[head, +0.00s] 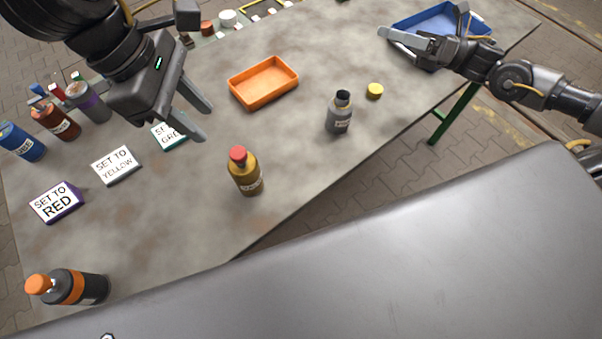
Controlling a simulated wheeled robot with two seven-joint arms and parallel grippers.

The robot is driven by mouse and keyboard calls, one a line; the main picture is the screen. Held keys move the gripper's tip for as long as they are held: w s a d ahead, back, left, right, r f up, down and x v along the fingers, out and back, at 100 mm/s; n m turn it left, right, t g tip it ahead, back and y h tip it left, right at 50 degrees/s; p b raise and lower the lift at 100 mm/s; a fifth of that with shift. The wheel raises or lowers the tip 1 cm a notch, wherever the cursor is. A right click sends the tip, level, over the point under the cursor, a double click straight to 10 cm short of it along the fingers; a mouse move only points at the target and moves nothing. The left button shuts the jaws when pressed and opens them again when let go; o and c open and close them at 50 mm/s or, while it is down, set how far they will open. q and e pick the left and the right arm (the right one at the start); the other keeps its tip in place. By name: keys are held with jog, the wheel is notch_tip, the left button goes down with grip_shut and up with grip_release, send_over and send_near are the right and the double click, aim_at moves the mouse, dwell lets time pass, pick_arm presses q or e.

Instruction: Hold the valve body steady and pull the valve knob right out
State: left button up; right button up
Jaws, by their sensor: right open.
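A dark cylinder with an orange band (88,288) lies at the lower left of the table in the head view. An orange knob (38,284) sits at its left end; I take these for the valve body and knob, but cannot be certain. My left gripper (209,125) is open and empty above the table, up and right of the cylinder and well apart from it. My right gripper (420,22) is open at the upper right, in front of the blue tray and far from the cylinder.
A yellow bottle with a red cap (246,178), a grey bottle (339,118), a yellow cap (375,91) and an orange tray (283,90) stand mid-table. Signs (116,165) and several cylinders (22,143) are left. The blue tray (475,24) is far right.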

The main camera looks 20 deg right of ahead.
jog(key=s+a+r+n+t+y, duration=0.1)
jog(key=a+r+t+y, duration=0.15)
jog(key=a+r, duration=0.35)
jog(key=s+a+r+n+t+y, duration=0.1)
jog(key=a+r+y, duration=0.25)
jog(key=r, duration=0.55)
jog(key=n+g+h, duration=0.5)
jog(key=h, duration=0.2)
send_near(245, 174)
jog(key=f, duration=0.1)
jog(key=w+f, duration=0.2)
jog(key=f, duration=0.1)
jog(key=shift+w+d+f, duration=0.1)
jog(key=shift+d+f, duration=0.05)
jog(key=shift+d, duration=0.15)
jog(key=x, duration=1)
jog(key=shift+w+a+f, duration=0.15)
jog(key=shift+a+f, duration=0.05)
jog(key=shift+a, duration=0.2)
